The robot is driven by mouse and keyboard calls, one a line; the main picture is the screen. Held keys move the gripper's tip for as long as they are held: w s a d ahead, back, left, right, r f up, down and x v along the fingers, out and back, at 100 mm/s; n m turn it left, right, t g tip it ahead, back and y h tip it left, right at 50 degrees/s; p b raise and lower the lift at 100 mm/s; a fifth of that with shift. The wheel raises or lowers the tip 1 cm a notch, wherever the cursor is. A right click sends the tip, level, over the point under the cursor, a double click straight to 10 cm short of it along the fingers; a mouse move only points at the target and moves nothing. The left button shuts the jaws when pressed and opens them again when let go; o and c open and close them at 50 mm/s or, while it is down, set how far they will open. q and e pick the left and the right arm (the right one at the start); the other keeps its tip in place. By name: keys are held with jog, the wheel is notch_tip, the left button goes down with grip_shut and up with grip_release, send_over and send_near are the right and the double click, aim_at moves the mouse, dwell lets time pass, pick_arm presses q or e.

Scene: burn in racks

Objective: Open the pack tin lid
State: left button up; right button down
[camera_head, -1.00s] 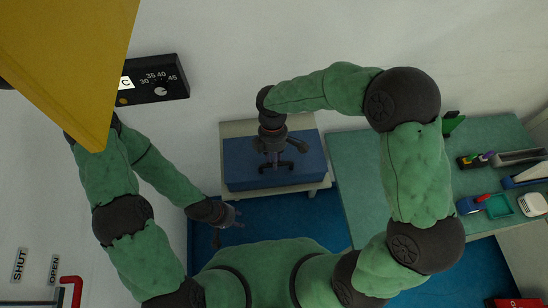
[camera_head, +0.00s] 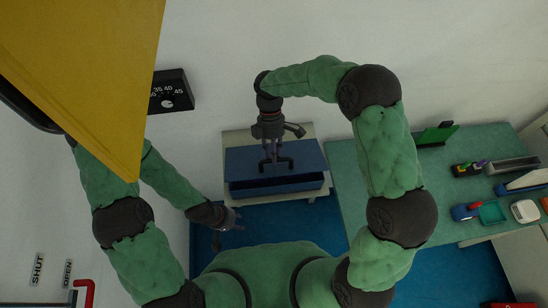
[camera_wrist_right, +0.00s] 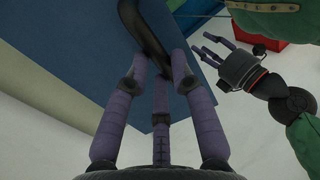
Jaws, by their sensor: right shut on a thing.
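The pack tin (camera_head: 290,187) is a blue box on a cream stand in the middle of the head view. Its flat blue lid (camera_head: 240,160) is tilted up at the front, with a dark gap between lid and box. My right gripper (camera_head: 274,152) is above the lid, shut on its dark handle (camera_head: 276,164). In the right wrist view, the gripper's purple fingers (camera_wrist_right: 160,80) close around the black curved handle (camera_wrist_right: 148,32). My left gripper (camera_head: 236,219) hangs low to the left of the stand, empty with fingers apart; it also shows in the right wrist view (camera_wrist_right: 205,52).
A yellow panel (camera_head: 90,70) juts in at upper left. A black dial box (camera_head: 172,92) is on the wall. A green table (camera_head: 350,180) at right holds trays and small items. A red lever (camera_head: 85,284) is at lower left. Blue floor lies below.

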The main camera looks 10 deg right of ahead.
jog(key=shift+w+r, duration=0.6)
jog(key=shift+w, duration=0.2)
jog(key=shift+w+r, duration=0.6)
jog(key=shift+w, duration=0.2)
jog(key=c, duration=1.1)
grip_release()
jog(key=shift+f, duration=0.1)
jog(key=shift+o, duration=0.3)
jog(key=shift+w+f, duration=0.15)
jog(key=shift+w, duration=0.3)
jog(key=shift+s, duration=0.25)
